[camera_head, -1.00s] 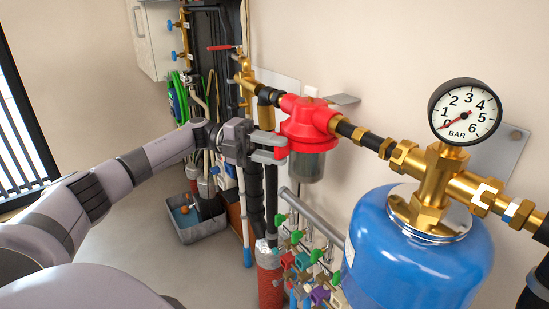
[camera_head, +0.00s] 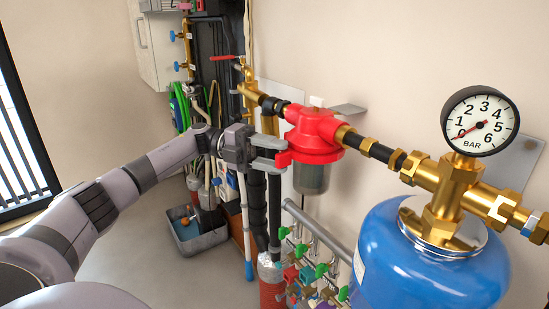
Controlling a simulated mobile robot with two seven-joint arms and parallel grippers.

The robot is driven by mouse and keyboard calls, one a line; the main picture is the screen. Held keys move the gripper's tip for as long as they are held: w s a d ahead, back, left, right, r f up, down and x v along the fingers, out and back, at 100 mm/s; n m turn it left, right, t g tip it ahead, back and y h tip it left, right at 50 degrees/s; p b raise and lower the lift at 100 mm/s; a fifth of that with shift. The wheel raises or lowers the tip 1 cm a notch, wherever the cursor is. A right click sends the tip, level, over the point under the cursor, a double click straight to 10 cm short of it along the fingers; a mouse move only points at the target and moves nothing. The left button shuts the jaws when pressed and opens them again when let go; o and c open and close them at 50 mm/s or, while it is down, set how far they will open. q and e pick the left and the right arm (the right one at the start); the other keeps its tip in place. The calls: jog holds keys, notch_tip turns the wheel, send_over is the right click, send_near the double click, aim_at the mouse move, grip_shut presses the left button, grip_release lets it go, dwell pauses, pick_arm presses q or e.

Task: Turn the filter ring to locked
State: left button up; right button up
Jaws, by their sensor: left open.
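The red filter head (camera_head: 316,130) sits on the brass and black pipe run in the middle of the view. Its red ring (camera_head: 312,157) is at the lower edge, with a tab (camera_head: 283,159) sticking out to the left. A dark clear bowl (camera_head: 311,179) hangs below it. My left gripper (camera_head: 275,153) is open, with its grey fingers pointing right at the tab, one finger higher and one lower. I cannot tell if the fingers touch the tab. My right gripper is not in view.
A blue tank (camera_head: 420,262) with brass fittings (camera_head: 452,195) and a pressure gauge (camera_head: 480,121) stands at the right. A small manifold with green valves (camera_head: 303,250) is below the filter. A grey tub (camera_head: 199,235) stands on the floor at left.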

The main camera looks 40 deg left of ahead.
pick_arm(q)
jog(key=shift+d+f, duration=0.1)
jog(key=b+v, duration=0.1)
jog(key=v, duration=0.6)
dwell(0.9)
